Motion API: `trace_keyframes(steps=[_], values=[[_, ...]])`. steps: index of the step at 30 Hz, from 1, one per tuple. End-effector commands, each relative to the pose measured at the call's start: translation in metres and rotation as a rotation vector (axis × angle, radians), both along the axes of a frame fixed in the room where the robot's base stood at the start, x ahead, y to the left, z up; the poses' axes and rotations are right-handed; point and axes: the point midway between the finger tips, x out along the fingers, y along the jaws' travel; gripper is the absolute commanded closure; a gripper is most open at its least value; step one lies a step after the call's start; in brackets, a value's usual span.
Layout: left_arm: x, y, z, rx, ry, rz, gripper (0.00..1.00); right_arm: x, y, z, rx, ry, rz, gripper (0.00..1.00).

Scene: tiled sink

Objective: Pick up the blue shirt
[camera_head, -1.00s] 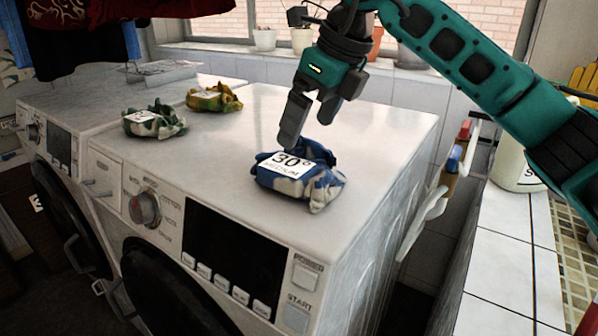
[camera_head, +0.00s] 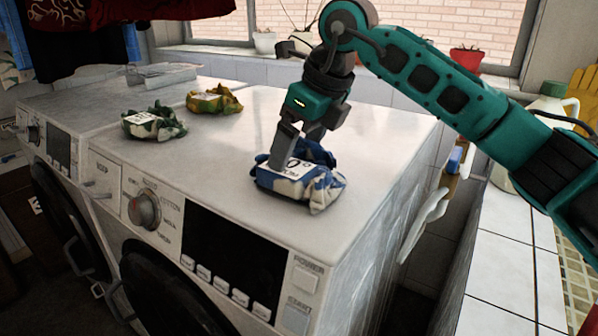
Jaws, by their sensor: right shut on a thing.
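The blue shirt (camera_head: 318,184) is a crumpled blue and white bundle with a white printed label, lying on top of the right-hand washing machine. My right gripper (camera_head: 294,156) reaches down onto it from above and is shut on it. One finger covers part of the label, and the other finger is largely hidden by the cloth and the gripper. The shirt still rests on the machine top. My left gripper is not in view.
A green and white bundle (camera_head: 153,122) and a yellow one (camera_head: 214,99) lie further left on the machines. The white machine top (camera_head: 375,135) is otherwise clear. A tiled counter (camera_head: 505,255) stands at the right, and plant pots line the window sill.

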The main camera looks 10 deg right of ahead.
Motion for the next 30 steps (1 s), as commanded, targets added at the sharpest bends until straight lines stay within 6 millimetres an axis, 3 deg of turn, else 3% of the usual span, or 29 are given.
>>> trace_keyframes(steps=[9,17,18,19,20,21,26,30], values=[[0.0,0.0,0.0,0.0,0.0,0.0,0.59,0.0,0.0,0.001,0.002,-0.001,-0.001,0.67],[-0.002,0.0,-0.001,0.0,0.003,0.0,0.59,0.0,0.0,0.003,0.002,-0.001,-0.001,0.67],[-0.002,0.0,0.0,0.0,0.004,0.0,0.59,0.0,0.0,0.004,0.001,-0.002,0.0,0.75],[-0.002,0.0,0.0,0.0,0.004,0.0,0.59,0.0,0.0,0.006,0.001,-0.002,0.0,0.77],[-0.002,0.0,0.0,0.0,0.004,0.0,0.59,0.0,0.0,0.009,0.001,-0.002,0.0,0.87],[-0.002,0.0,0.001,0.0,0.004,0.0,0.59,0.0,0.0,0.012,0.001,-0.003,0.0,0.97],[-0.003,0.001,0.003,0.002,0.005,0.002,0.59,0.0,0.0,0.039,0.002,-0.005,-0.001,0.97],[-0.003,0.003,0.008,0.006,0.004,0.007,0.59,0.0,0.001,0.077,0.003,-0.007,0.0,0.97]])
